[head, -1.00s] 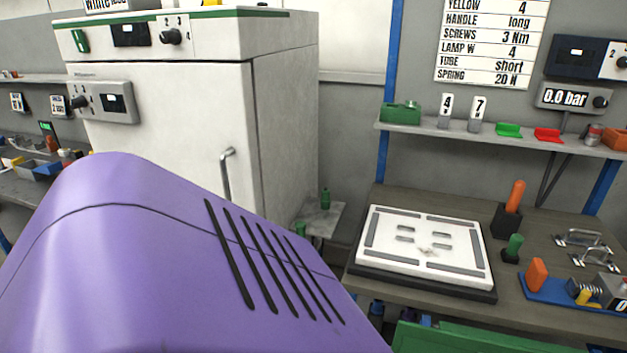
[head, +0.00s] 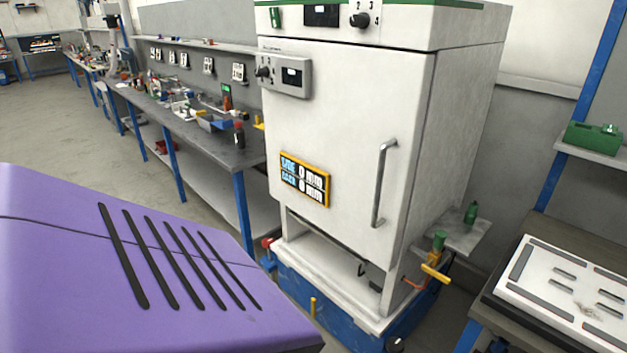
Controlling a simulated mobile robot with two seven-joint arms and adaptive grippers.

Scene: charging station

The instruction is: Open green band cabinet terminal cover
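The white cabinet with a green band (head: 425,3) along its top stands right of centre in the head view. Its large front door (head: 345,130) is closed and has a vertical metal handle (head: 383,183) on the right side. A control box (head: 284,74) with a knob and small display sits at the door's upper left. The upper panel holds a green switch, a display and a numbered knob (head: 359,20). I cannot tell which part is the terminal cover. Neither of my grippers is in view.
A purple rounded housing with black slots (head: 150,270) fills the lower left. A long workbench (head: 205,140) with blue legs runs along the left wall. A bench with a white plate (head: 570,290) is at the right. Grey floor (head: 60,120) is free at the left.

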